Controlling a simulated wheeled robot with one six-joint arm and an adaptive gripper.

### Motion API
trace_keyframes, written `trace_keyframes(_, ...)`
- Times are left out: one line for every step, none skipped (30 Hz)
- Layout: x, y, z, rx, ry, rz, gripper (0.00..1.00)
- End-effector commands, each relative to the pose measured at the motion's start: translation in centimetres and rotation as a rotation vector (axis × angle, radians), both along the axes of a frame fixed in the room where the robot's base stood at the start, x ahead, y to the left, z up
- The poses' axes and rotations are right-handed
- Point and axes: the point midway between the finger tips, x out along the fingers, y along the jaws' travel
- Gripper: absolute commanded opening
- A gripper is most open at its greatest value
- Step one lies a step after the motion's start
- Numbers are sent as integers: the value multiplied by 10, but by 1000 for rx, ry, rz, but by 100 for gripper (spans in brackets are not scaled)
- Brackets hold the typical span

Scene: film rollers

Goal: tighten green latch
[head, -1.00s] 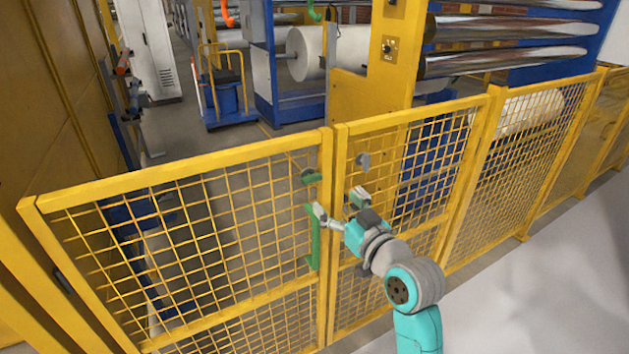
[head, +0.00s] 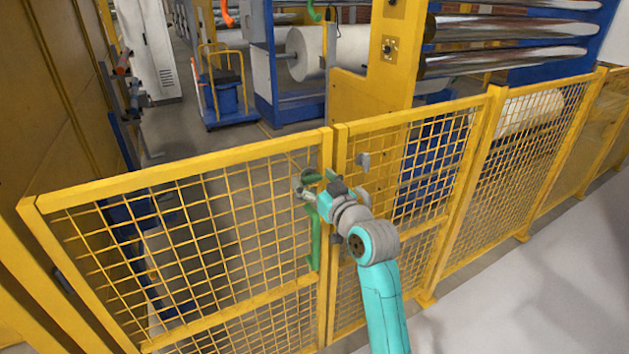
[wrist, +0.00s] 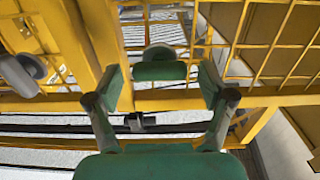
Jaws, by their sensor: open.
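The green latch (wrist: 159,70), a short green piece with a rounded grey part behind it, sits on the yellow mesh gate in the wrist view. My gripper (wrist: 160,80) is open, with one finger on each side of the latch and a visible gap to each. In the head view my gripper (head: 306,188) is at the gate's right-hand upright and partly covers the latch (head: 311,176). A green vertical handle (head: 315,242) hangs just below it on the gate.
A grey round knob (head: 362,160) is on the fence panel to the right; it also shows at the left of the wrist view (wrist: 24,70). The yellow mesh gate (head: 180,178) and fence stand close in front of my arm. Open floor lies at the lower right.

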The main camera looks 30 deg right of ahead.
Motion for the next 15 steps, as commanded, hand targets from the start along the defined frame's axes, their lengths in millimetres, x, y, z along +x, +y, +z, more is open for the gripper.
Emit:
trace_keyframes(0, 0, 0, 0, 0, 0, 81)
trace_keyframes(0, 0, 0, 0, 0, 0, 81)
trace_keyframes(0, 0, 0, 0, 0, 0, 74)
trace_keyframes(0, 0, 0, 0, 0, 0, 66)
trace_keyframes(0, 0, 0, 0, 0, 0, 59)
trace_keyframes(0, 0, 0, 0, 0, 0, 49)
trace_keyframes(0, 0, 0, 0, 0, 0, 41)
trace_keyframes(0, 0, 0, 0, 0, 0, 34)
trace_keyframes(0, 0, 0, 0, 0, 0, 24)
trace_keyframes(0, 0, 0, 0, 0, 0, 21)
trace_keyframes(0, 0, 0, 0, 0, 0, 21)
trace_keyframes(0, 0, 0, 0, 0, 0, 21)
trace_keyframes(0, 0, 0, 1, 0, 0, 21)
trace_keyframes(0, 0, 0, 2, 0, 0, 21)
trace_keyframes(0, 0, 0, 5, 0, 0, 21)
